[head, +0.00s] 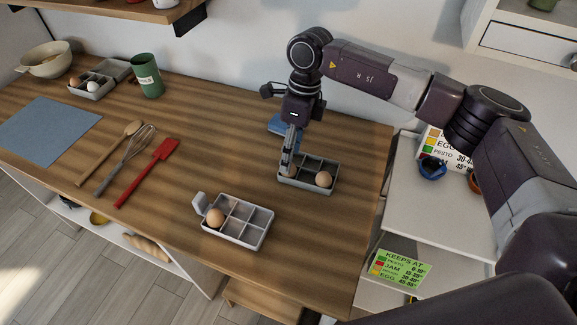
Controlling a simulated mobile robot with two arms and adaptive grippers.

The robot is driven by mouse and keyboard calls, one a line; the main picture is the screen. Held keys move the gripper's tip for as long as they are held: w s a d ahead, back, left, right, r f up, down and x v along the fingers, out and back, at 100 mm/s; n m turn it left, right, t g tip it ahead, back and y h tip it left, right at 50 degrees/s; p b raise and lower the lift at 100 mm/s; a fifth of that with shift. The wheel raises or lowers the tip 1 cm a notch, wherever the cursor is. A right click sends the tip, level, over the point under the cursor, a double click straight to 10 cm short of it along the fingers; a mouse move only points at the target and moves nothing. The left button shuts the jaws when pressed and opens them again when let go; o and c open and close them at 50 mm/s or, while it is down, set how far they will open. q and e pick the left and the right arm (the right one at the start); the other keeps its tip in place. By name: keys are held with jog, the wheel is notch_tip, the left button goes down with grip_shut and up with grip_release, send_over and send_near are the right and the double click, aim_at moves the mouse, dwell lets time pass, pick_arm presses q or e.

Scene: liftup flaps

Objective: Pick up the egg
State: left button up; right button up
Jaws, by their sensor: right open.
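A grey egg tray (334,186) with compartments stands near the right of the wooden counter, and a brown egg (323,179) sits in its front right compartment. A second grey tray (262,234) lies closer to me, with a brown egg (215,218) in its front left compartment. My right gripper (289,163) points down at the left end of the farther tray, left of that tray's visible egg. It is open. My left gripper is not in view.
A blue object (279,124) lies behind my right gripper. A spoon (108,153), whisk (126,160), red spatula (147,172) and blue mat (48,130) lie left. A green cup (147,76), another egg tray (91,90) and a bowl (46,62) stand behind. The counter's middle is clear.

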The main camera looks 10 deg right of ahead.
jog(key=shift+s+a+f, duration=0.1)
jog(key=shift+a+f, duration=0.1)
jog(key=shift+f, duration=1.2)
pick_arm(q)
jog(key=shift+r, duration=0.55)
pick_arm(e)
jog(key=shift+c, duration=0.6)
jog(key=c, duration=0.8)
jog(key=shift+r, duration=0.1)
pick_arm(q)
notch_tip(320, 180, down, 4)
jog(key=b, duration=0.3)
jog(key=shift+b, duration=0.35)
pick_arm(e)
notch_tip(320, 180, up, 20)
jog(key=shift+f, duration=0.1)
